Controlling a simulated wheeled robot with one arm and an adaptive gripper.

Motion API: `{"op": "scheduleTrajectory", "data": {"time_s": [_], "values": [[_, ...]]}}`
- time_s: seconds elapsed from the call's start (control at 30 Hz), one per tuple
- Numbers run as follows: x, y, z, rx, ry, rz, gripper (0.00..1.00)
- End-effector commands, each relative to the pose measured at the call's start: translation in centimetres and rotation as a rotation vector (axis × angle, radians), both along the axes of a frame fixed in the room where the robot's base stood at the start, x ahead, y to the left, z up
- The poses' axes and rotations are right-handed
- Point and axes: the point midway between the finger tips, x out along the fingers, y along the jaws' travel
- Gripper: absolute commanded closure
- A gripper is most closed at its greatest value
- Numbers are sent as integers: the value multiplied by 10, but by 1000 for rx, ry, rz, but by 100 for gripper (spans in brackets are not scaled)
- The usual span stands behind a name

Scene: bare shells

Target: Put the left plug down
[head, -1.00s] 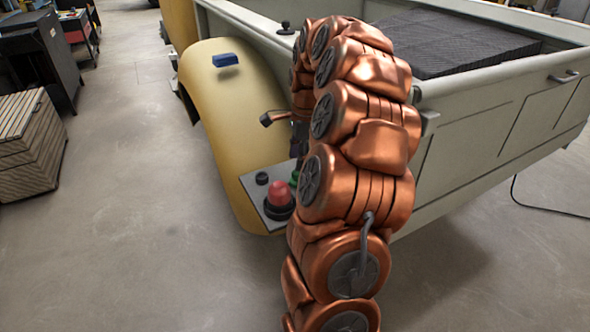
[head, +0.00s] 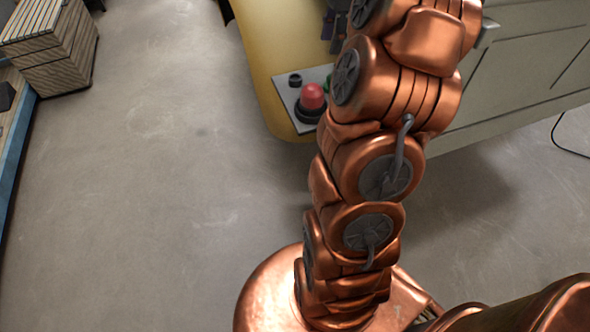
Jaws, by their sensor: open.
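A grey plate (head: 285,97) is at the end of the yellow curved panel. A red-domed piece on a black base (head: 311,100) stands on it, with a small black round piece (head: 295,80) at its upper left. A green piece (head: 328,85) is mostly hidden by my arm. I cannot tell which of these is the left plug. Dark parts of my gripper (head: 335,25) show beside my arm at the top edge, above the plate; the rest is hidden or cut off. It is open, and I cannot see a thing held in it.
The yellow panel (head: 268,45) and the pale vehicle side (head: 515,75) stand behind my arm. A slatted wooden crate (head: 55,50) is at the upper left, above a blue-edged bench (head: 15,165). The floor (head: 170,190) between is clear. A cable (head: 565,145) lies at the right.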

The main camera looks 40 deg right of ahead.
Motion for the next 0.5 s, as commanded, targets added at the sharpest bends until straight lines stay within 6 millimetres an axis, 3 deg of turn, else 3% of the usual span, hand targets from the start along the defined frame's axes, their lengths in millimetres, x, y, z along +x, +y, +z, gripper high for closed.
{"op": "scheduleTrajectory", "data": {"time_s": [0.27, 0.5], "values": [[-13, 119, -1, -6, -2, 530, 50], [-63, 214, -19, 2, 11, 1032, 50]]}}
